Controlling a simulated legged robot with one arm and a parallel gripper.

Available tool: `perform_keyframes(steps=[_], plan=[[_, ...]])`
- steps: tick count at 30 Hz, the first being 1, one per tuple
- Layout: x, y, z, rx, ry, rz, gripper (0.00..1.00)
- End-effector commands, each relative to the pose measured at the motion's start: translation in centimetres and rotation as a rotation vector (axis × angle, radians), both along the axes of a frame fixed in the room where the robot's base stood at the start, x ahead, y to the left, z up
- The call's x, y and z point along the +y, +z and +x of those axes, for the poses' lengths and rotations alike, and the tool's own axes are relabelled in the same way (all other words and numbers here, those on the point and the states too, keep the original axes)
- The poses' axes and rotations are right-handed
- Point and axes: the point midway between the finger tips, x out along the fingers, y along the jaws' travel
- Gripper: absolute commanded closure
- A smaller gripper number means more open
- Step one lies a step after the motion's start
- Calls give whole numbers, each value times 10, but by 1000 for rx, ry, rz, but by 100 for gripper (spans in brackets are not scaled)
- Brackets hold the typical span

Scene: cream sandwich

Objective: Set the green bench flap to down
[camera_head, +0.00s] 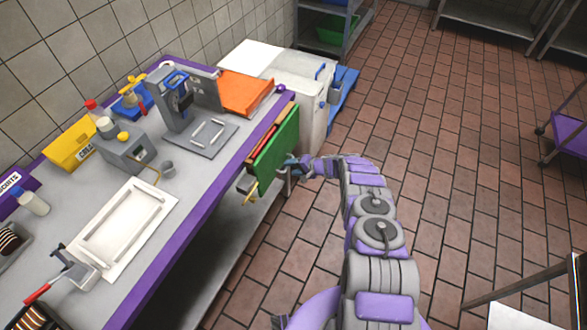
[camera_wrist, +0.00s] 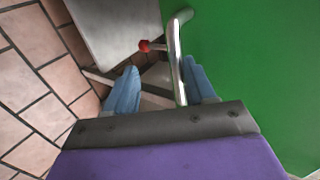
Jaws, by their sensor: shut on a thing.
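The green bench flap (camera_head: 277,145) is a flat panel at the front edge of the bench, near its far end. It stands steeply, with its green face toward the aisle; its exact angle is hard to tell. In the wrist view the green face (camera_wrist: 260,75) fills the right side. A shiny metal bar handle (camera_wrist: 176,60) runs along it between my blue fingers. My gripper (camera_head: 291,168) is at the flap's outer face, shut on the handle. It also shows in the wrist view (camera_wrist: 160,88). The contact itself is partly hidden.
The grey bench (camera_head: 190,190) with a purple edge carries a press (camera_head: 190,105), an orange tray (camera_head: 245,90) and a white tray (camera_head: 122,228). A white cabinet (camera_head: 300,90) stands beyond the flap. A red knob (camera_wrist: 144,45) is near the handle.

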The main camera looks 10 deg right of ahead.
Motion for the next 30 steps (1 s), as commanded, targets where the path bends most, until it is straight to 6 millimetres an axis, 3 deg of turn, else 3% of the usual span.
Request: perform_keyframes(steps=[5, 10, 30], plan=[[-4, -3, -3, 7, -6, -5, 62], [-14, 6, -8, 8, -8, -3, 62], [-97, 84, -72, -2, -4, -3, 62]])
